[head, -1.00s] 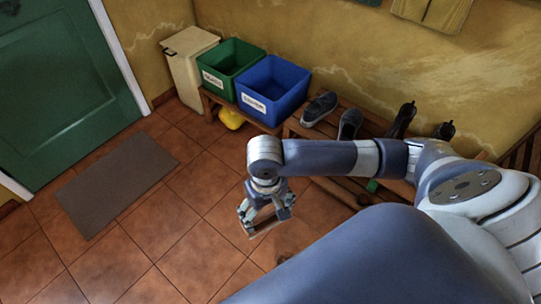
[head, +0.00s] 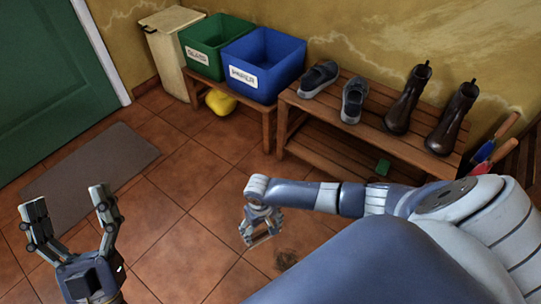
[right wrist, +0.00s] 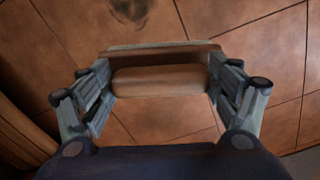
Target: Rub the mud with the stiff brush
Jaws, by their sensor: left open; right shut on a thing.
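The stiff brush, with a brown wooden back (right wrist: 160,82), is held across between the fingers of my right gripper (head: 262,228). The gripper is shut on it, and the bristles are mostly hidden from the right wrist camera. The brush is over the tiled floor; I cannot tell whether it touches it. The mud (head: 286,260) is a dark patch on the tiles, just right of and below the gripper in the head view. It also shows at the top edge of the right wrist view (right wrist: 130,10), beyond the brush. My left gripper (head: 70,205) is open and empty at the lower left.
A slatted shoe rack (head: 340,135) with shoes and boots stands along the wall. Green (head: 193,70) and blue (head: 293,89) bins sit on a low bench, with a yellow object (head: 220,102) beneath. A grey-brown doormat (head: 90,170) lies left. Tiles in the middle are clear.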

